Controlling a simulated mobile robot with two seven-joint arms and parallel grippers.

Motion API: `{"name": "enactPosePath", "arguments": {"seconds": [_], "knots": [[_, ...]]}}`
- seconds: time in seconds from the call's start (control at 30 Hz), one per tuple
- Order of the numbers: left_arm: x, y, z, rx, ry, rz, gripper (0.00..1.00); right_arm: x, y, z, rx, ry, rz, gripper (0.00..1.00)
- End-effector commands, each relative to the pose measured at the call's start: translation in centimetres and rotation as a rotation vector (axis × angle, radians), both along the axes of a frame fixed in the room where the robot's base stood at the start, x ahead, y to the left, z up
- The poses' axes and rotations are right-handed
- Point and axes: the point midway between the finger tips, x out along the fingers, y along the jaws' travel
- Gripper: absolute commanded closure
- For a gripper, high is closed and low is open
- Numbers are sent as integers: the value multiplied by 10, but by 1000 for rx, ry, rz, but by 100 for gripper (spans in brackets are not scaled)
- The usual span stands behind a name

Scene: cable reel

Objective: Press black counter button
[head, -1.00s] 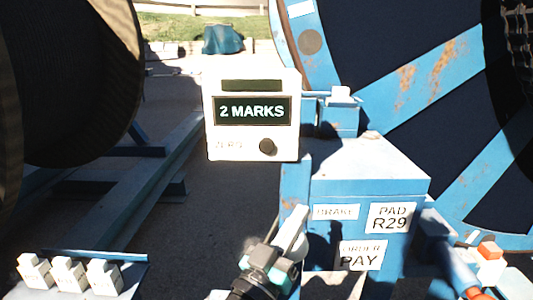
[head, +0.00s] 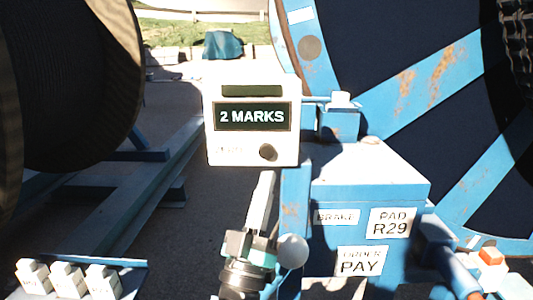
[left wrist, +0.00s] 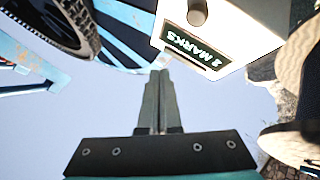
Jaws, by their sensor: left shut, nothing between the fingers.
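The white counter box (head: 253,85) has a dark display reading "2 MARKS" and a round black button (head: 268,152) at its lower right. My left gripper (head: 268,173) is shut and empty, its fingertips pointing up just below the button in the head view; a gap to the button cannot be judged there. In the left wrist view the shut fingers (left wrist: 160,74) point toward the counter box (left wrist: 215,35), which appears upside down, with the black button (left wrist: 197,12) at the top. The fingertips look apart from the box there. My right gripper is not in view.
A blue stand (head: 367,190) carries labels "BRAKE", "PAD R29" and "ORDER PAY". A big blue reel (head: 420,100) stands behind it. A dark drum (head: 75,80) is at left. Several white blocks (head: 68,279) sit on a rack at lower left. A pale ball knob (head: 292,251) is beside my left gripper.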

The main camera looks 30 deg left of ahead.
Motion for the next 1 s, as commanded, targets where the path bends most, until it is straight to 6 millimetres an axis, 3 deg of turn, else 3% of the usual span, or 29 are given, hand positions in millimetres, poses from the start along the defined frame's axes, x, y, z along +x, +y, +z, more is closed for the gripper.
{"name": "enactPosePath", "arguments": {"seconds": [0.5,1.0], "knots": [[57,35,0,1,-1,0,100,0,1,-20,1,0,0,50],[71,44,1,0,0,0,100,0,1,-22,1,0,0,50]]}}
